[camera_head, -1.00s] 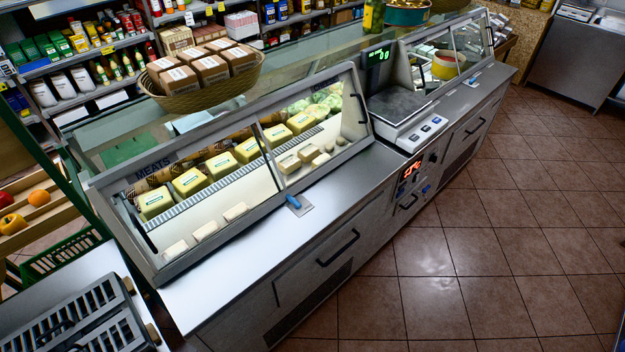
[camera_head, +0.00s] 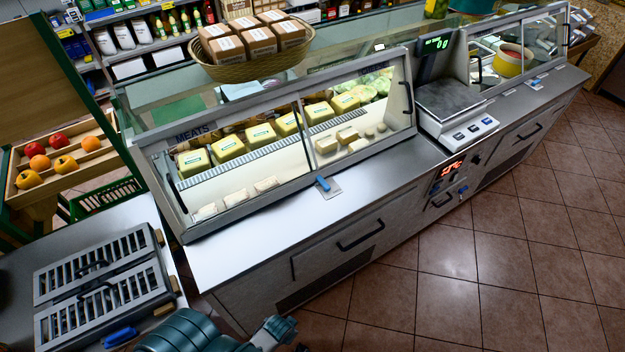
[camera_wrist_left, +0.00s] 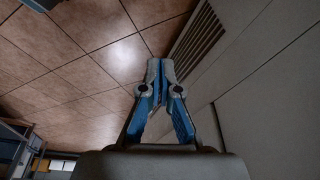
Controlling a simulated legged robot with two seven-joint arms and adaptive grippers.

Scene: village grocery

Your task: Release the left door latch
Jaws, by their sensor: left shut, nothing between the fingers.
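A blue lever latch (camera_head: 325,185) on a small metal plate lies at the front foot of the left glass display case (camera_head: 270,135), near the post between its two panes. A similar small blue lever (camera_head: 535,83) shows at the right case. I cannot tell from the frames which is called the left door latch. My left gripper (camera_wrist_left: 160,68) is shut and empty in the left wrist view, above the tiled floor beside the counter's front. In the head view my teal left arm shows at the bottom edge, well below and apart from the latch. My right gripper is not in view.
A grey slatted unit (camera_head: 105,285) with black handles and a blue lever (camera_head: 120,338) stands on the left worktop. A basket of boxes (camera_head: 250,62) sits on the case top. The counter's front (camera_head: 330,255) has black handles. The tiled floor (camera_head: 450,290) is clear.

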